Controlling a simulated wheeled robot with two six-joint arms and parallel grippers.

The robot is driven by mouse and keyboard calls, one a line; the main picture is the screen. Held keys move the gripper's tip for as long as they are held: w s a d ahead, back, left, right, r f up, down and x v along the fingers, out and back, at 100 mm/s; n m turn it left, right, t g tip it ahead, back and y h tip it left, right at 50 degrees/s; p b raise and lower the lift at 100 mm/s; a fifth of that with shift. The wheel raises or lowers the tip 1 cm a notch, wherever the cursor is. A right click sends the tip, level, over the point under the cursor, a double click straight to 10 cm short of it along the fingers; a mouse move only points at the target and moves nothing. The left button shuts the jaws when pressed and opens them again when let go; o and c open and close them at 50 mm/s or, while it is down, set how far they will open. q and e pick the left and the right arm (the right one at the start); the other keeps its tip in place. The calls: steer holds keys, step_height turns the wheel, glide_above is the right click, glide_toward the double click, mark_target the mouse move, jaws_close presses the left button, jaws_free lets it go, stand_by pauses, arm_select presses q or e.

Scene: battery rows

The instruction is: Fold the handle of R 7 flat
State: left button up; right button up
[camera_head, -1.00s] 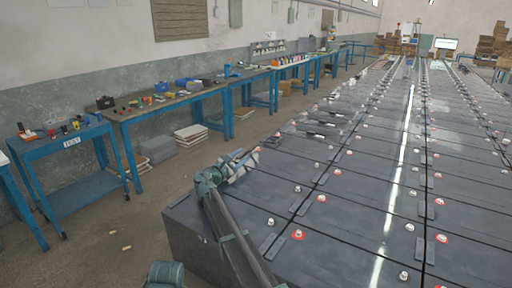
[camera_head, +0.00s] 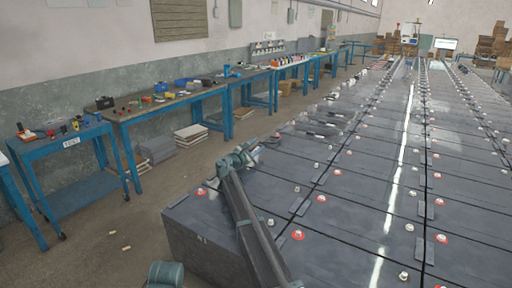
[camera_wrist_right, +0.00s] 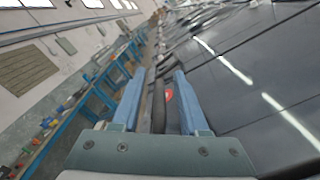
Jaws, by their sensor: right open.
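My right gripper (camera_head: 268,141) hangs over the left edge of the battery rows, just beyond its wrist in the head view. In the right wrist view its two blue fingers (camera_wrist_right: 159,100) stand apart, open. A dark upright strip (camera_wrist_right: 158,108) shows between them; I cannot tell whether it is a handle or whether the fingers touch it. A red terminal ring (camera_wrist_right: 168,95) lies just beyond it. Dark raised parts (camera_head: 320,129) stand on the batteries farther along the left row. I cannot read which battery is R 7. My left gripper is not in view.
Batteries fill the right side, with flat grey handles (camera_head: 300,206) and white terminals (camera_head: 298,235), some red-ringed. Blue workbenches (camera_head: 150,112) with tools line the left wall. Grey and white stacks (camera_head: 190,133) stand beneath. The floor aisle (camera_head: 130,215) between is mostly clear.

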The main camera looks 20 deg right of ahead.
steer(key=shift+c, duration=0.3)
jaws_close()
steer(key=shift+s+d+f+m, duration=0.15)
steer(key=shift+s+f+m, duration=0.15)
steer(key=shift+m, duration=0.4)
steer(key=shift+w, duration=0.1)
